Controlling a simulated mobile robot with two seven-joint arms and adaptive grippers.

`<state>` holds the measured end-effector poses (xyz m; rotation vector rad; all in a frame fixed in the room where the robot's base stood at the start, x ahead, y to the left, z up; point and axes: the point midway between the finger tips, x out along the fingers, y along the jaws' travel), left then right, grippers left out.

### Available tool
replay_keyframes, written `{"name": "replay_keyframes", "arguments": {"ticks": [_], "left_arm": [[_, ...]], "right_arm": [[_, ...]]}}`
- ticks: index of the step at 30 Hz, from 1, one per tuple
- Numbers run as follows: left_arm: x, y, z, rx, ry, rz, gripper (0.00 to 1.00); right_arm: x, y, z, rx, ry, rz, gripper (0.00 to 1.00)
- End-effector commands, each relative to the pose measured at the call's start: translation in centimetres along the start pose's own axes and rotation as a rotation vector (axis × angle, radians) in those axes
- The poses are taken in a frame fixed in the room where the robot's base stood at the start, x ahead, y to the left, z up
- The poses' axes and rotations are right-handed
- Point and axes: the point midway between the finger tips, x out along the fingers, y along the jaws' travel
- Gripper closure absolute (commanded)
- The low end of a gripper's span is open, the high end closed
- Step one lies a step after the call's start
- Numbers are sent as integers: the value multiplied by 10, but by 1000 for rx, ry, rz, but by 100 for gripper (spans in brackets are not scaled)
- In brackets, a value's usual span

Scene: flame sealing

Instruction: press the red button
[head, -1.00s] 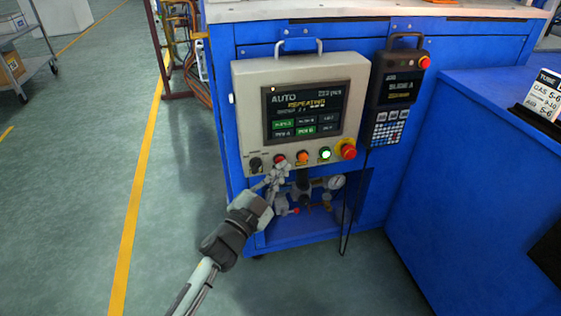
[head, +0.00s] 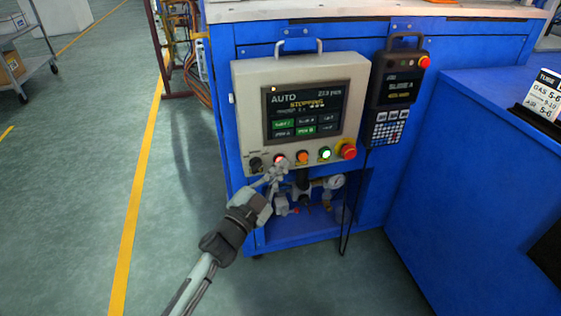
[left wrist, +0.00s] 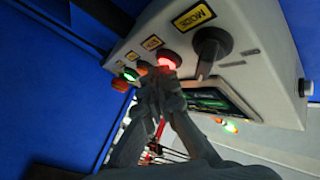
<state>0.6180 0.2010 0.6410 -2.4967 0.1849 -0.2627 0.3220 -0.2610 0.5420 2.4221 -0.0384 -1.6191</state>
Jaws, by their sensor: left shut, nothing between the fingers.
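The red button (head: 279,160) is on the lower row of the beige control panel (head: 248,85), and it glows. In the left wrist view the lit red button (left wrist: 169,58) is just beyond my fingertips. My left gripper (head: 279,168) is shut and empty, its tips right at the button's lower edge. The wrist view shows the gripper (left wrist: 160,84) overlapping the button's near side; I cannot tell whether they touch. The panel's screen (head: 306,112) reads AUTO and STOPPING. My right gripper is in neither view.
Beside the red button are a black mode knob (head: 255,164), an orange button (head: 302,157), a lit green button (head: 325,153) and a red mushroom button (head: 348,149). A pressure gauge (head: 337,181) and fittings sit below. A handheld pendant (head: 391,100) hangs at the right.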

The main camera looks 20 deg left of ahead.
Motion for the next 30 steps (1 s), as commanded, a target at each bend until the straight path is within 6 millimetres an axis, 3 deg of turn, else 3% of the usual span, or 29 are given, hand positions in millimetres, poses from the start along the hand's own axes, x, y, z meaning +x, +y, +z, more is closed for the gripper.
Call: {"name": "replay_keyframes", "arguments": {"ticks": [30], "left_arm": [[-14, 10, -10, -1, -1, 0, 100]], "right_arm": [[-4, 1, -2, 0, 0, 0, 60]]}}
